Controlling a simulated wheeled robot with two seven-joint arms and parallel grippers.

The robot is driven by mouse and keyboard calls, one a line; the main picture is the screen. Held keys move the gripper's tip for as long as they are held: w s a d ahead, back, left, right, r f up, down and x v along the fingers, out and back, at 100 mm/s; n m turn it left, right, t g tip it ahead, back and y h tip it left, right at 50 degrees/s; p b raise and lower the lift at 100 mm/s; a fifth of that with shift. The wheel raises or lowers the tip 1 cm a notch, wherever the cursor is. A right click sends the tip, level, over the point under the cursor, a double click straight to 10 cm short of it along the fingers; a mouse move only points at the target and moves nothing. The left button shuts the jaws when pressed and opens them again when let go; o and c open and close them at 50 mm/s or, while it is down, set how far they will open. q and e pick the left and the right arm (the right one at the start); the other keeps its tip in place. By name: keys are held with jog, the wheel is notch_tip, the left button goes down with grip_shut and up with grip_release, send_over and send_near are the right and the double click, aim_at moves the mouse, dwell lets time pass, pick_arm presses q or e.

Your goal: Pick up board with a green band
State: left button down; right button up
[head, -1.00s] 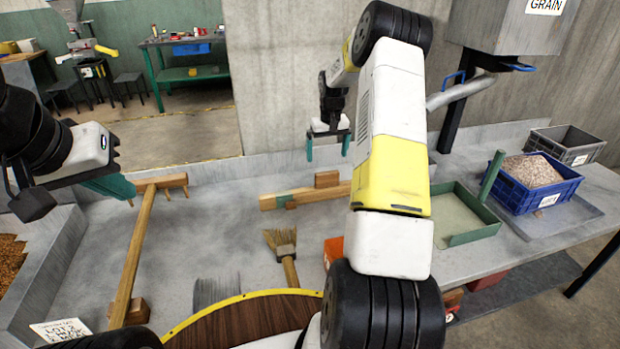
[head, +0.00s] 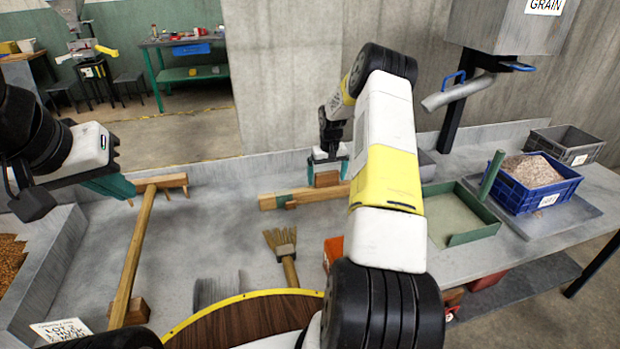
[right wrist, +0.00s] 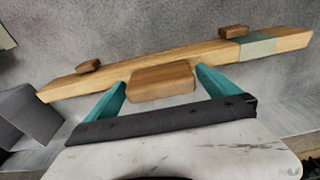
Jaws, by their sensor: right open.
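The board with a green band (head: 268,201) lies on the grey worktop near the back wall, partly hidden by my right arm. Its band (right wrist: 258,46) shows grey-green near the right end in the right wrist view. A wooden block handle (right wrist: 162,82) stands at the board's middle, with smaller blocks along the board. My right gripper (head: 328,176) is open, its teal fingers on either side of this handle; I cannot tell if they touch it. My left gripper (head: 112,187) is by the head of a wooden rake-like tool (head: 136,250); its jaw gap is unclear.
A hand brush (head: 284,250) lies in front of the board. A green tray (head: 470,237) and a blue crate of grain (head: 535,195) stand to the right. A round wooden top with yellow rim (head: 245,322) is at the front. The worktop's middle left is clear.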

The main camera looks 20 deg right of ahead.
jog(key=shift+c, duration=0.2)
jog(key=shift+r, duration=0.1)
jog(key=c, duration=2)
